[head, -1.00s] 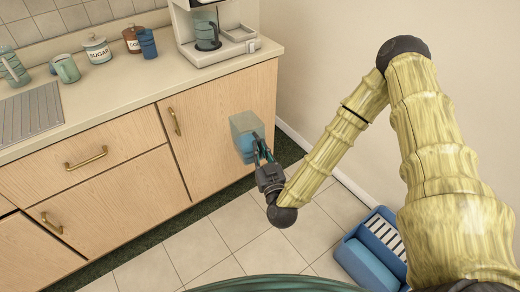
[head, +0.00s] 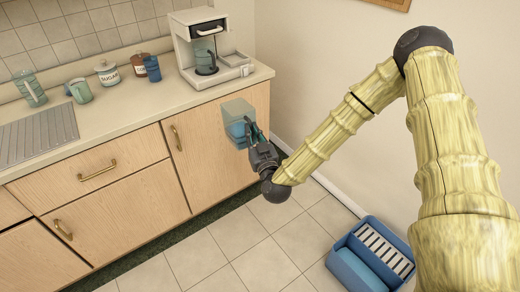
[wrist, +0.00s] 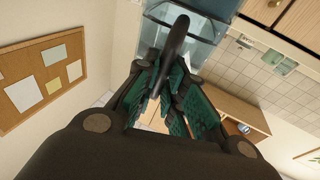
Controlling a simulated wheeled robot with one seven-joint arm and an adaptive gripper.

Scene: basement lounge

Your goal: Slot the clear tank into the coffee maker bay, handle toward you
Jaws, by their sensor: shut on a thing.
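The clear tank (head: 238,112), bluish and see-through, is in my gripper (head: 257,138) in front of the cabinet door, below the counter edge. In the wrist view my gripper (wrist: 167,95) is shut on the tank's dark handle (wrist: 174,50), and the tank's clear body (wrist: 200,32) lies beyond it. In the head view the handle side faces me. The coffee maker (head: 200,35) stands on the counter above and left of the tank, with a carafe (head: 205,62) inside its front opening. I cannot make out the tank's bay clearly.
A sugar jar (head: 107,75), a brown jar (head: 138,65), a blue cup (head: 152,70) and green mugs stand left of the coffee maker. The counter edge and cabinet door are close to the tank. A blue crate (head: 352,270) is on the floor at right.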

